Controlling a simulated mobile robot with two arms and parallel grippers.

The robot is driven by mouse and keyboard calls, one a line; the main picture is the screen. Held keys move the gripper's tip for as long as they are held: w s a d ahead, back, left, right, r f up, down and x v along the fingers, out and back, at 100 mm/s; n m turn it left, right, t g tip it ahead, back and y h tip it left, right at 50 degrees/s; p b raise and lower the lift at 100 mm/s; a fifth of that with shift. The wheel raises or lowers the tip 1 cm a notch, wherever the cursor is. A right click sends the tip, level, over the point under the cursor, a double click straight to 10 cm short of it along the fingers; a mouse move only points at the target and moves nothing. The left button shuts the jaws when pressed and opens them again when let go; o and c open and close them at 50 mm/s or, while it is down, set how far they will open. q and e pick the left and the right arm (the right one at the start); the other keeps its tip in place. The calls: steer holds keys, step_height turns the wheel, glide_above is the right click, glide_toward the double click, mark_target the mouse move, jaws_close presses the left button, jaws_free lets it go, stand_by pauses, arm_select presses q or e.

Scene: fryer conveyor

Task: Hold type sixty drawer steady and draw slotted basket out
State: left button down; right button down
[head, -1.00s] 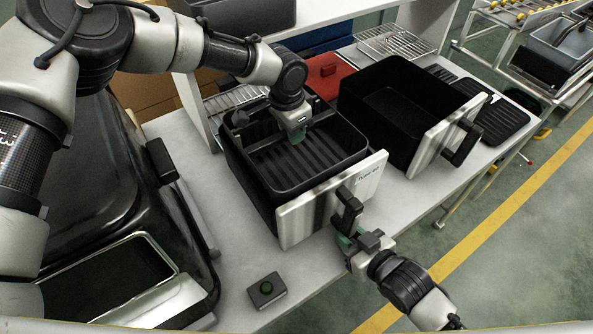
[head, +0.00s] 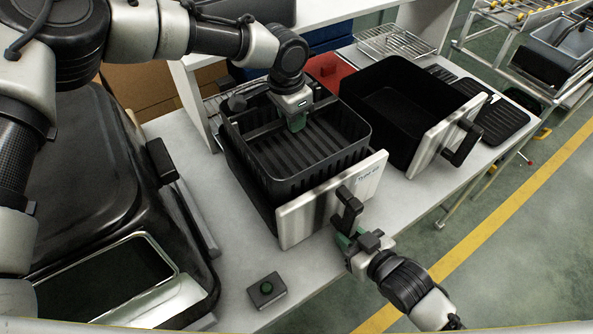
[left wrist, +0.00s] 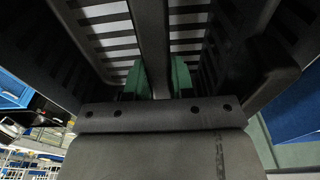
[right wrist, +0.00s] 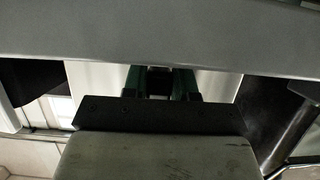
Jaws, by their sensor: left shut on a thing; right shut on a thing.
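The type sixty drawer (head: 315,207) is a black box with a silver, labelled front, standing on the white table. The black slotted basket (head: 345,161) is raised partly out of it, its slotted wall showing above the drawer's rim. My left gripper (head: 297,122) is shut on the basket's inner upright part, which also shows between its green fingers in the left wrist view (left wrist: 155,75).
A second black drawer (head: 442,137), empty, stands to the right. A shelf post (head: 190,100) stands close behind my left arm.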

arm_select(q)
steer(key=shift+r, duration=2.45)
steer(key=shift+r, duration=0.15)
steer(key=shift+r, duration=1.4)
steer(key=shift+w, duration=0.1)
arm_select(e)
steer(key=c, duration=0.8)
jaws_free()
steer(key=v, duration=1.2)
